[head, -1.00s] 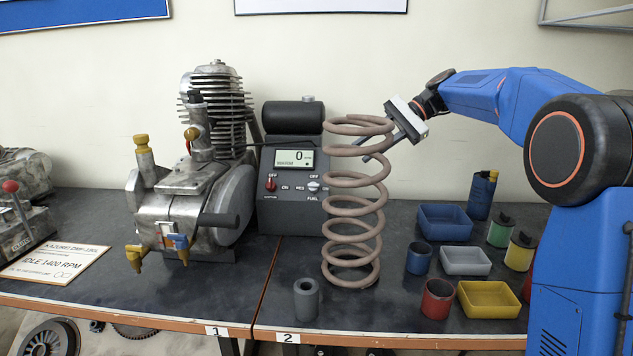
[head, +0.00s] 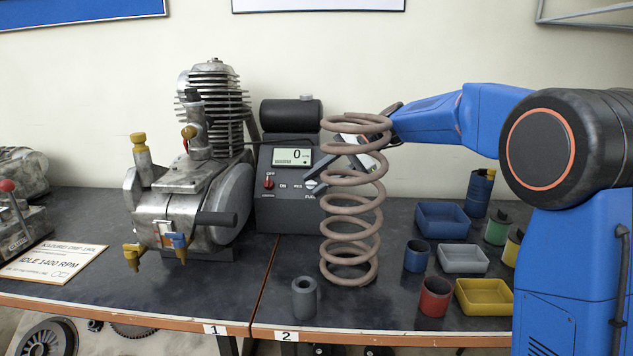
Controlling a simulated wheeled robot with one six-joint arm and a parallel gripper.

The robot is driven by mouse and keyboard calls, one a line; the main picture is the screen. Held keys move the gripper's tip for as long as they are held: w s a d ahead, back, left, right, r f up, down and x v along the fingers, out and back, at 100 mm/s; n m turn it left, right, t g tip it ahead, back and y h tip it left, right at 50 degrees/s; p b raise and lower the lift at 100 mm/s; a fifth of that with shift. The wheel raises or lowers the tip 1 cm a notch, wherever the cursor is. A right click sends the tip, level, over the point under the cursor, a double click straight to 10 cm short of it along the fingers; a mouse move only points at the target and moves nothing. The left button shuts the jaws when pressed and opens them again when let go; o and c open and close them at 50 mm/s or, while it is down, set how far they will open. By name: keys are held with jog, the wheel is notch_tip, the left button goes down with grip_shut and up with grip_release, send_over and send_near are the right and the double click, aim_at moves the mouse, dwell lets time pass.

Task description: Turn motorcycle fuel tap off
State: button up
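The fuel tap (head: 312,187) is a small pale knob on the front of a dark control box (head: 284,214), at its right, with the FUEL label partly hidden below it. My gripper (head: 318,173) reaches in from the right, behind a large brown coil spring (head: 350,225). Its dark fingers point left and down, with the tips close to the tap. The spring's coils cover part of the gripper, so I cannot tell whether it touches the tap or how far the fingers are apart.
The spring stands upright in front of the box's right side. An engine (head: 190,205) stands to the left. A red switch (head: 268,182) and a display (head: 292,156) are on the box. A grey cylinder (head: 304,297) stands at the front edge. Small bins (head: 443,222) and cups fill the right.

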jog(key=shift+a+f, duration=0.2)
jog(key=shift+a, duration=0.05)
grip_shut()
jog(key=shift+a+r+n+g+h, duration=0.1)
jog(key=shift+a+n+g+h, duration=0.1)
jog(key=shift+n+g+h, duration=0.4)
jog(key=shift+w+h, duration=0.1)
jog(key=shift+h, duration=0.6)
jog(key=shift+n, duration=0.3)
grip_release()
